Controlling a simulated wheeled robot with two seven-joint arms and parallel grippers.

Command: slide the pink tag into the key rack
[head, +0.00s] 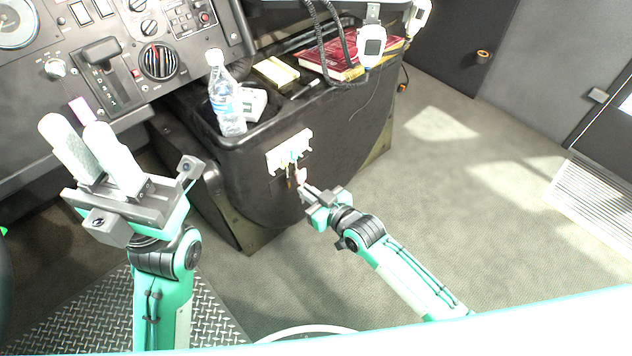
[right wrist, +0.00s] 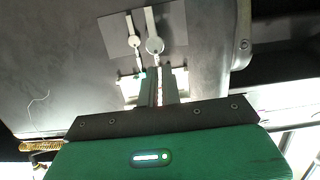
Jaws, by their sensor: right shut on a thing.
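The key rack (head: 275,160) is a pale strip on the front of the black console in the head view. It also shows in the right wrist view (right wrist: 181,80), partly hidden behind my fingers. My right gripper (head: 303,187) is shut on the small pink tag (head: 301,175), just below and in front of the rack. In the right wrist view a thin pinkish strip (right wrist: 159,92) shows between the fingers. I cannot tell whether the tag touches the rack. My left gripper (head: 75,122) is open and empty in front of the dashboard, far left of the rack.
Small dark items (head: 291,172) hang under the rack beside the tag. A water bottle (head: 226,100), a white device (head: 252,102) and a red book (head: 335,55) stand on the console. A coiled cord with a handset (head: 371,45) hangs at its right. Floor at right is clear.

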